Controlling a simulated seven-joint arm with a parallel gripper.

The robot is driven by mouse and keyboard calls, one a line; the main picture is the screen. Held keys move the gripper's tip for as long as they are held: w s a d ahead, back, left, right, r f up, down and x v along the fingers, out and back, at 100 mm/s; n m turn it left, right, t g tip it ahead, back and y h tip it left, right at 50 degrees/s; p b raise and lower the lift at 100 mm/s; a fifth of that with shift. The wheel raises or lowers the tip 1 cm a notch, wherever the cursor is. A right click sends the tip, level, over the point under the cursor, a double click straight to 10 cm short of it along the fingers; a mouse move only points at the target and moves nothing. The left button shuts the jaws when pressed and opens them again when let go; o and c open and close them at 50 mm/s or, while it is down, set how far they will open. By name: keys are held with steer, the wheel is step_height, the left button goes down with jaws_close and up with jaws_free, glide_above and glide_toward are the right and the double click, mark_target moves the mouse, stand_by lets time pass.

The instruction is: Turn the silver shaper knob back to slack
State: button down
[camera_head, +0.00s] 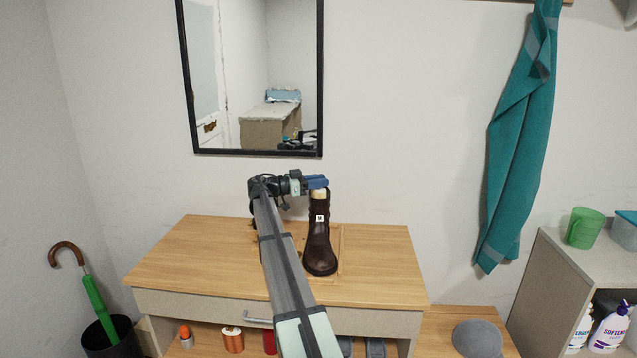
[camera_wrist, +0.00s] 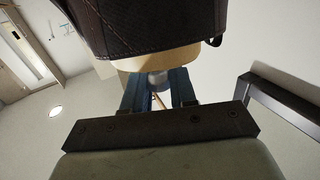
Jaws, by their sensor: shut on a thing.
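A dark brown boot (camera_head: 319,243) stands upright on the wooden cabinet top, with a small white label on its shaft. A pale wooden shaper part shows at the boot's opening (camera_head: 318,194); in the wrist view this pale part (camera_wrist: 160,60) sticks out of the dark boot (camera_wrist: 150,22). My gripper (camera_head: 316,182) is at the top of the boot. In the wrist view its blue fingers (camera_wrist: 160,88) are shut around the silver knob (camera_wrist: 157,78) at the end of the pale part. The fingers hide much of the knob, so how far it is turned cannot be told.
The wooden cabinet top (camera_head: 190,255) is clear left of the boot. A black-framed mirror (camera_head: 250,153) hangs behind. An umbrella (camera_head: 95,300) stands in a black bin at left.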

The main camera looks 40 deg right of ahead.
steer(key=shift+s+t, duration=0.1)
steer(key=shift+t, duration=0.2)
steer(key=n+t, duration=0.2)
steer(key=t, duration=0.1)
steer(key=n+t+h, duration=0.1)
steer(key=n+t, duration=0.1)
steer(key=shift+s+a+t, duration=0.1)
steer(key=shift+s+t, duration=0.1)
steer(key=shift+t, duration=0.2)
steer(key=n+t, duration=0.2)
steer(key=t, duration=0.1)
steer(key=n+t, duration=0.2)
steer(key=t, duration=0.1)
steer(key=shift+w+y, duration=0.1)
steer(key=shift+y, duration=0.3)
steer(key=shift+w+n+t+y, duration=0.15)
steer(key=shift+n+t+y, duration=0.55)
steer(key=shift+n+t, duration=0.65)
steer(key=shift+t, duration=0.45)
steer(key=c, duration=1)
jaws_free()
